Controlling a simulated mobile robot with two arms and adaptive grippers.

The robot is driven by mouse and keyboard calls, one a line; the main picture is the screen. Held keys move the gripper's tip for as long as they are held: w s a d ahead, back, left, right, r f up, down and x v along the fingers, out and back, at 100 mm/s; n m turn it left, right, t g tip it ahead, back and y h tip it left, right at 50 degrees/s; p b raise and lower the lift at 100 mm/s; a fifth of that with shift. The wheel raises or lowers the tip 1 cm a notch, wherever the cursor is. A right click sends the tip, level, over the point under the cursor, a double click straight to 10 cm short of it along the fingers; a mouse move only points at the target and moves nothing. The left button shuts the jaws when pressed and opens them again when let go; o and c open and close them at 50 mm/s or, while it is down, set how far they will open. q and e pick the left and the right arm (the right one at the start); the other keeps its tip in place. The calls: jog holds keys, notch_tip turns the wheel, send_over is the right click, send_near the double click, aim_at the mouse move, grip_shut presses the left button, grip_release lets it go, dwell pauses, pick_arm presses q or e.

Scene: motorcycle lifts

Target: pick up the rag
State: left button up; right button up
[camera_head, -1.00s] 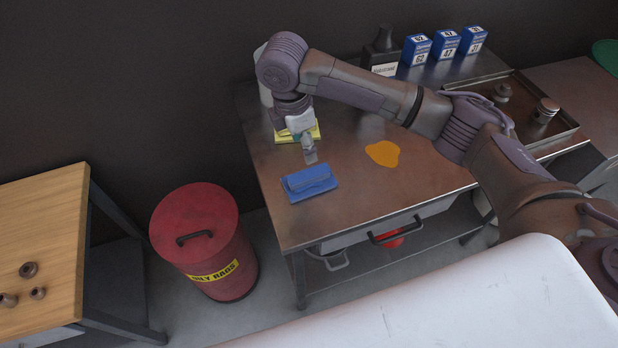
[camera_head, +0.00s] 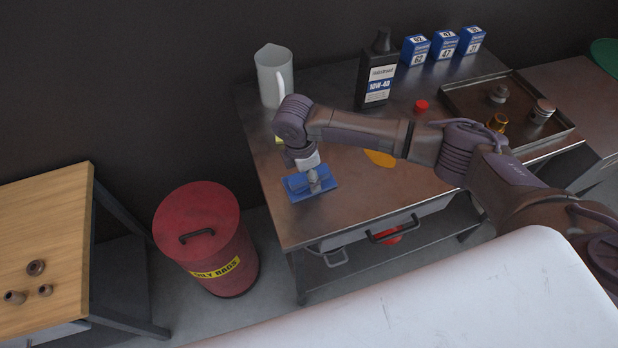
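The rag (camera_head: 297,192), a blue folded cloth, lies near the front left corner of the metal workbench (camera_head: 290,228). My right gripper (camera_head: 315,188), on the arm coming in from the right, points down at the rag, with its fingertips at the cloth's upper surface. The fingers are small and partly merge with the rag, so I cannot tell whether they are open or closed on it. The rag lies flat on the bench. My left gripper is not in view.
An orange spill (camera_head: 380,158) lies right of the rag, partly behind my arm. A pitcher (camera_head: 272,78), black oil bottle (camera_head: 375,82), red cap (camera_head: 421,105) and metal tray (camera_head: 465,117) stand farther back. A red rag bin (camera_head: 200,235) stands on the floor at left.

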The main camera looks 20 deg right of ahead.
grip_shut()
jog(key=shift+r, duration=0.15)
